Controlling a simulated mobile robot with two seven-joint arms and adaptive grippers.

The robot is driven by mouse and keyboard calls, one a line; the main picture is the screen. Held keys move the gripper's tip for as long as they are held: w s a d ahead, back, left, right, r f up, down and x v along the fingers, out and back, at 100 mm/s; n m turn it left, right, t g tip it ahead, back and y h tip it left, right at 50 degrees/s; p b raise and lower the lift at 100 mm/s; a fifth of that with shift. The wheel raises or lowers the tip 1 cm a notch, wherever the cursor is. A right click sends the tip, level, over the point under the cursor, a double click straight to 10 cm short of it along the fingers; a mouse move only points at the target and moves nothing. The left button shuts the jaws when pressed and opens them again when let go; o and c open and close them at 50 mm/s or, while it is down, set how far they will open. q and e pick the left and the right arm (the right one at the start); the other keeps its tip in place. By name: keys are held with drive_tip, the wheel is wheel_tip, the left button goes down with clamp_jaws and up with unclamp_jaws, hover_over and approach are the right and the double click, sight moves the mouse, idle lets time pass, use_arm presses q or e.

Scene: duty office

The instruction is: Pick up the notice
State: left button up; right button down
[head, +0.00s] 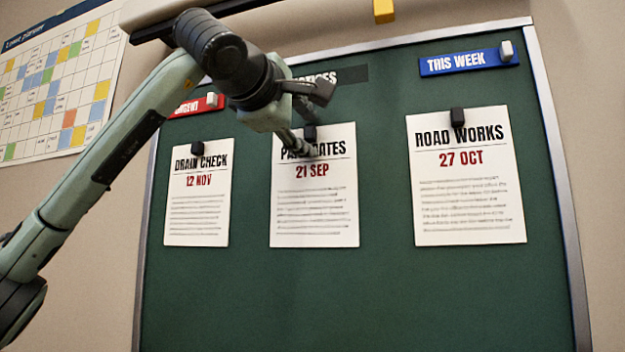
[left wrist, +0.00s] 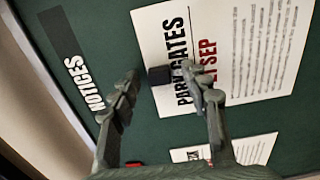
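The PARK GATES notice, dated 21 SEP (head: 315,215), hangs upright on the green board under a black clip (head: 309,132). In the left wrist view, the notice (left wrist: 235,50) appears sideways with its clip (left wrist: 159,75) near the middle. My left gripper (head: 314,122) is open at the notice's top edge. Its fingers (left wrist: 162,82) appear on either side of the clip; I cannot tell whether they touch it. One finger covers part of the title. The DRAIN CHECK notice (head: 196,215) hangs to the left and the ROAD WORKS notice (head: 468,205) to the right, each under a black clip.
The green board (head: 385,300) has a metal frame. A red label (head: 190,106), a dark NOTICES strip (head: 350,75) partly behind my gripper, and a blue THIS WEEK label (head: 455,63) run along the top. A coloured planner (head: 55,85) hangs at left. The board's lower part is clear.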

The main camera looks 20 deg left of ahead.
use_arm(q)
clamp_jaws()
